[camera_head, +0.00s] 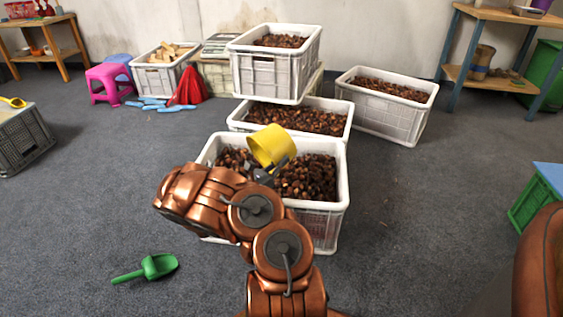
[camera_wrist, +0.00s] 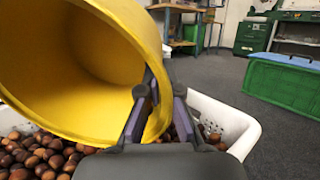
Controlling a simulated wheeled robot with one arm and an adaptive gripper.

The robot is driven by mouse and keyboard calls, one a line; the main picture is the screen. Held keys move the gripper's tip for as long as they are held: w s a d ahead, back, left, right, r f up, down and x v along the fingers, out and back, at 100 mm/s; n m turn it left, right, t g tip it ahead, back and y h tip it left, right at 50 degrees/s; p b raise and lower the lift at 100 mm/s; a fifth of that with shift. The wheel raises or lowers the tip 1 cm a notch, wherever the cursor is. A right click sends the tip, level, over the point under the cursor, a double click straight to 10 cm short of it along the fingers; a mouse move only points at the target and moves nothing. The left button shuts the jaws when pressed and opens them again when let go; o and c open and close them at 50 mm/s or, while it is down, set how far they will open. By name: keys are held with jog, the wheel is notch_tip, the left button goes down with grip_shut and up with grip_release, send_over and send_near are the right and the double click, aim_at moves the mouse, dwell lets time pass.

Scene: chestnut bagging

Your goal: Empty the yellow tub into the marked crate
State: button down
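The yellow tub (camera_head: 268,143) is tilted on its side above the front white crate (camera_head: 328,222), which is full of chestnuts. My gripper (camera_head: 272,172) is shut on the tub's wall near the rim. The wrist view shows the yellow tub (camera_wrist: 120,35) with its mouth facing the camera. The part of its inside that shows is bare. My gripper (camera_wrist: 160,92) has one finger on each side of the wall. The front crate's rim (camera_wrist: 232,122) and chestnuts lie below. I cannot make out a mark on any crate. My arm hides part of the front crate.
More white crates of chestnuts stand behind: one low (camera_head: 342,124), one raised (camera_head: 267,75), one at right (camera_head: 385,117). A green scoop (camera_head: 158,266) lies on the floor at left. A green box (camera_head: 540,192) stands at right. Floor between is clear.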

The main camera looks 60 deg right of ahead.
jog(key=shift+s+a+r+p, duration=0.55)
jog(key=shift+a+r+p, duration=0.25)
jog(key=shift+r, duration=0.35)
jog(key=shift+s+a+r+p, duration=0.65)
jog(key=shift+r+p, duration=0.2)
jog(key=shift+r, duration=0.25)
jog(key=shift+s+a+r+p, duration=0.5)
jog(key=shift+a+r+p, duration=0.35)
jog(key=shift+r, duration=0.3)
